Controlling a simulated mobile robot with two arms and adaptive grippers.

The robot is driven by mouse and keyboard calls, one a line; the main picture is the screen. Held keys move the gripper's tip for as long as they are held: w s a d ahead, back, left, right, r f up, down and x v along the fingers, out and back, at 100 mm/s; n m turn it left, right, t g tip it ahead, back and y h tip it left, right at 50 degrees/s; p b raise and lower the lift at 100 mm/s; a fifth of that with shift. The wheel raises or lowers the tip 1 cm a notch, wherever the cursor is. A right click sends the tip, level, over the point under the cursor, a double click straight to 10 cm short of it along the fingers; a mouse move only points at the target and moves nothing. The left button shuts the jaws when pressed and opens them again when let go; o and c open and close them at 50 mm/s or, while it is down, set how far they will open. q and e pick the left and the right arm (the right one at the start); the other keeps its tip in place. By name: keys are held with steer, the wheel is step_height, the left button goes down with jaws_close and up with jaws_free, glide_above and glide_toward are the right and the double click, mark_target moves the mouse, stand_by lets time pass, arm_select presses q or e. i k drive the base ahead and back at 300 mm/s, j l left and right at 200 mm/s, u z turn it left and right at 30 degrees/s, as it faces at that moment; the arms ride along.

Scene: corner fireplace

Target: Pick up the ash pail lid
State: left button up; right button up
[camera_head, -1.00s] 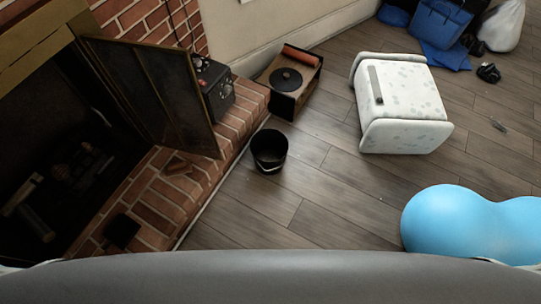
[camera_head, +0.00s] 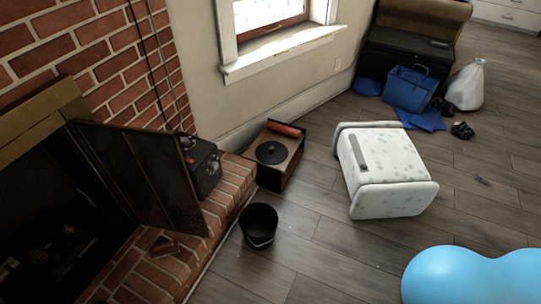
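A black round lid with a small knob (camera_head: 272,153) lies flat on top of a low wooden box (camera_head: 270,178) near the wall, in the middle of the head view. It appears to be the ash pail lid. A black open pail (camera_head: 260,236) stands upright on the floor in front of the box, beside the brick hearth. Its top is uncovered. Neither of my grippers shows in the head view.
The brick hearth (camera_head: 232,182) runs along the left, with an open fireplace door (camera_head: 150,175) and a dark metal box (camera_head: 204,168). A white speckled cabinet (camera_head: 392,199) lies to the right. A blue ball-like object (camera_head: 470,276) sits at bottom right. Floor between is clear.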

mark_target(272, 153)
steer(key=u, duration=0.25)
steer(key=i+l+u, duration=0.4)
steer(key=l+u, duration=0.25)
steer(key=i+l+u, duration=0.15)
steer(key=l+u, duration=0.15)
